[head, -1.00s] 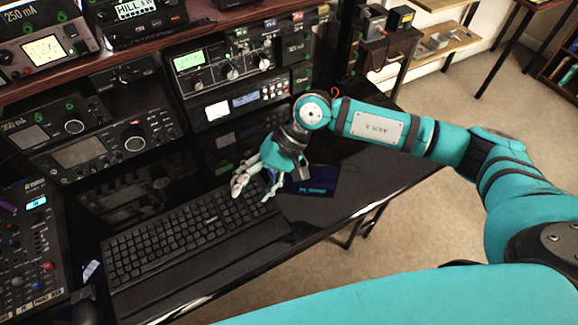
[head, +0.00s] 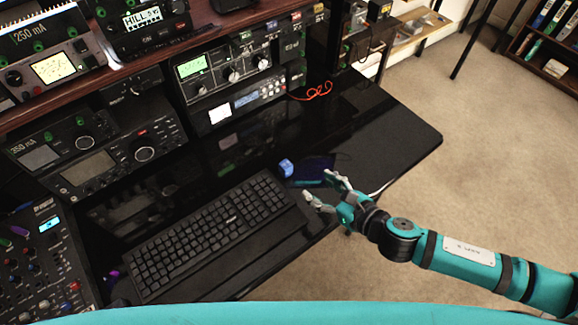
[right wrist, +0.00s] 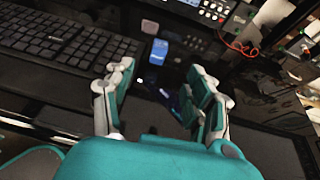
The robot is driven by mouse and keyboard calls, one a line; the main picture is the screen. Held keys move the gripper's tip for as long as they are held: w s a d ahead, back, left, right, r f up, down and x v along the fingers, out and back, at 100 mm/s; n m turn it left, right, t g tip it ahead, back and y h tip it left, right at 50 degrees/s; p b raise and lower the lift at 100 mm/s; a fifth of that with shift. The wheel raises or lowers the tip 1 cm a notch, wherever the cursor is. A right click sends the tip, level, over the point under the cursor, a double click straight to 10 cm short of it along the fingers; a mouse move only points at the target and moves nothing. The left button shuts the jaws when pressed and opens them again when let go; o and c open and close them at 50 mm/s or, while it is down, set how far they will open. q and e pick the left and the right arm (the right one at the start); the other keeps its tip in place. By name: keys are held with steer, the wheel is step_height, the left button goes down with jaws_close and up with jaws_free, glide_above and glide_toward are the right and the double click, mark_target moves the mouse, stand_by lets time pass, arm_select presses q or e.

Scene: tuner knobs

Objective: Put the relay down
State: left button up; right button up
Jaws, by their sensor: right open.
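A small blue block, which looks like the relay (head: 286,168), rests on the black desk just past the keyboard's far right corner. It sits beside or on the left edge of a dark blue mat (head: 312,172); I cannot tell which. It also shows in the right wrist view (right wrist: 159,50), ahead of the fingers and apart from them. My right gripper (head: 322,190) is open and empty, at the near side of the mat near the desk's front edge. My left gripper is not in view.
A black keyboard (head: 205,235) lies left of my right gripper. Radio units (head: 232,70) stand along the back of the desk. An orange cable (head: 315,92) lies at the back. The desk's right end (head: 390,135) is clear.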

glide_toward(289, 167)
steer(key=x, duration=0.4)
steer(key=shift+a, duration=0.1)
steer(key=x, duration=0.6)
steer(key=shift+w+f+p, duration=0.15)
steer(key=shift+p, duration=0.25)
jaws_close()
